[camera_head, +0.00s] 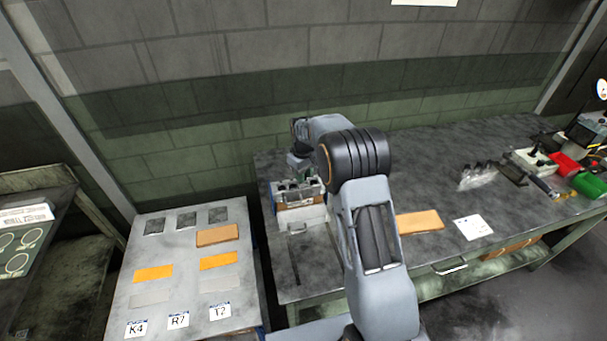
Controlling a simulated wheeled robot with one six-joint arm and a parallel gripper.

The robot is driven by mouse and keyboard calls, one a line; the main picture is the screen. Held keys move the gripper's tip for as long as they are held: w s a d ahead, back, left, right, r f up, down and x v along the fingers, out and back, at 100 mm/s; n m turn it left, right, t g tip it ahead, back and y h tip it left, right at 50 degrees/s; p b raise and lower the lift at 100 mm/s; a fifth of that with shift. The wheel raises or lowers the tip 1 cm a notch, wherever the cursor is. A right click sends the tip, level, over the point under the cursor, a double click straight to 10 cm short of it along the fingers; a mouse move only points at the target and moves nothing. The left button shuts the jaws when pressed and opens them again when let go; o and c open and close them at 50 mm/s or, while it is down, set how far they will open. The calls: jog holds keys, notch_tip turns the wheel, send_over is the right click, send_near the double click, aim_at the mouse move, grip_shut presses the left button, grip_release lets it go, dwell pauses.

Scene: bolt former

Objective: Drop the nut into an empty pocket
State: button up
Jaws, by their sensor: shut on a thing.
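My gripper (299,168) is at the far left end of the workbench, small and partly covered by my own wrist. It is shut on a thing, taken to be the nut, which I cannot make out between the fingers. The gripper appears above the back of this box; I cannot tell the exact gap. Which pockets are empty is too small to tell.
A lower table (180,285) at left holds coloured plates and labels K4, R7, T2. My arm hides the bench's middle.

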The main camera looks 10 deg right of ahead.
jog(key=shift+f+b, duration=0.5)
jog(key=shift+f, duration=0.35)
jog(key=o, duration=1)
notch_tip(320, 180, up, 14)
jog(key=shift+f+b, duration=0.1)
jog(key=shift+b, duration=0.65)
